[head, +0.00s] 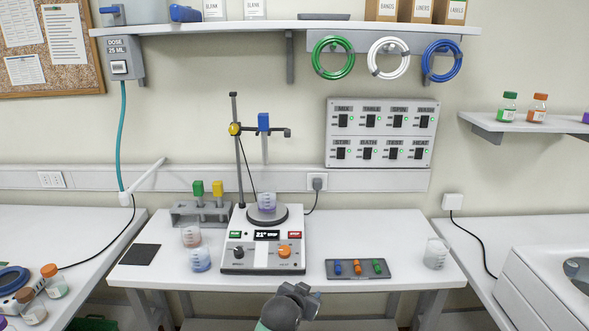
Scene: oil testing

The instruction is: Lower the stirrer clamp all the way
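The stirrer clamp (235,129), with a yellow knob, sits high on the dark upright rod (243,172), a little below its top. Its dark crossbar (283,132) reaches right and holds a blue-headed probe (263,122). The thin tip of the probe hangs above a small beaker (267,201) on the round plate of the white stirrer (262,257). A dark gripper or wrist part of mine, apparently the left (303,292), shows at the bottom centre, in front of the bench and well below the clamp. Its fingers cannot be made out. My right gripper is not in view.
A grey rack (184,217) with green and yellow tools and two beakers (200,260) stand left of the stirrer. A dark tray (340,269) with coloured pieces and a beaker (436,253) are at right. A switch panel (382,133) hangs on the wall behind.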

